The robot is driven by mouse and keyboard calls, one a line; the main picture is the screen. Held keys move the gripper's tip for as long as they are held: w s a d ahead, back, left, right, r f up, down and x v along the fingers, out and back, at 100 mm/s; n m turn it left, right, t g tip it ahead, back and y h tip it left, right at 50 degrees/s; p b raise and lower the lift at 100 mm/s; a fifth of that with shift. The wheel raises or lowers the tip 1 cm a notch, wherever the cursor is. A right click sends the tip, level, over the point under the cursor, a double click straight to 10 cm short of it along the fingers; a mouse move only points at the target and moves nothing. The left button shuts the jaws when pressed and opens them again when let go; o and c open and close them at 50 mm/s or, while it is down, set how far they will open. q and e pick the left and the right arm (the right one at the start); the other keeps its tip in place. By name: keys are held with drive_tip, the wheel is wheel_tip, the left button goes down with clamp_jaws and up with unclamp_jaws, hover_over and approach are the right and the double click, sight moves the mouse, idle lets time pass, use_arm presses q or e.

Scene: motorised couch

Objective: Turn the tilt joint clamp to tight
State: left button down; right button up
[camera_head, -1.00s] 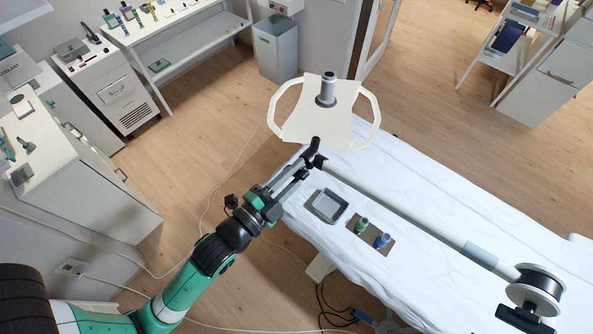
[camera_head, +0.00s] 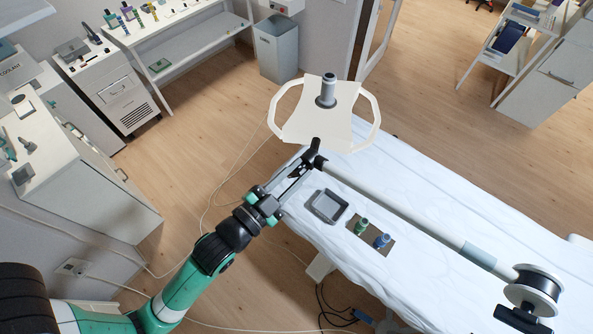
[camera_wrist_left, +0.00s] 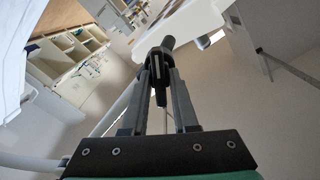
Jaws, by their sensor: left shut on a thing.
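The tilt joint clamp is a small black lever (camera_head: 316,146) at the far end of a pale arm tube (camera_head: 400,210), just below a cream plate with two side handles (camera_head: 310,120). My left gripper (camera_head: 307,164) reaches it from the lower left and is shut on it. In the left wrist view, the dark clamp (camera_wrist_left: 158,60) sits between my two grey fingers, with its tapered end pointing back toward the palm. The fingers partly hide the clamp, and I cannot tell how tight it is. My right gripper is not in view.
The couch (camera_head: 450,190) with a white sheet lies below the tube. A grey tray (camera_head: 326,206) and a brown mat (camera_head: 370,236) with a green and a blue bottle are near its edge. A round joint with a black knob (camera_head: 535,290) is at lower right.

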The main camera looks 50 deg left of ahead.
use_arm(q)
drive_tip(key=n, duration=0.3)
drive_tip(key=shift+n, duration=0.4)
idle(0.3)
drive_tip(key=c, duration=0.7)
unclamp_jaws()
drive_tip(key=shift+a, duration=0.1)
drive_tip(key=s, duration=0.2)
drive_tip(key=s+b, duration=0.1)
drive_tip(key=s, duration=0.1)
drive_tip(key=s+d, duration=0.1)
drive_tip(key=s, duration=0.1)
drive_tip(key=shift+f, duration=0.2)
approach(293, 176)
drive_tip(key=shift+s+r+p, duration=0.25)
drive_tip(key=shift+s+p, duration=0.2)
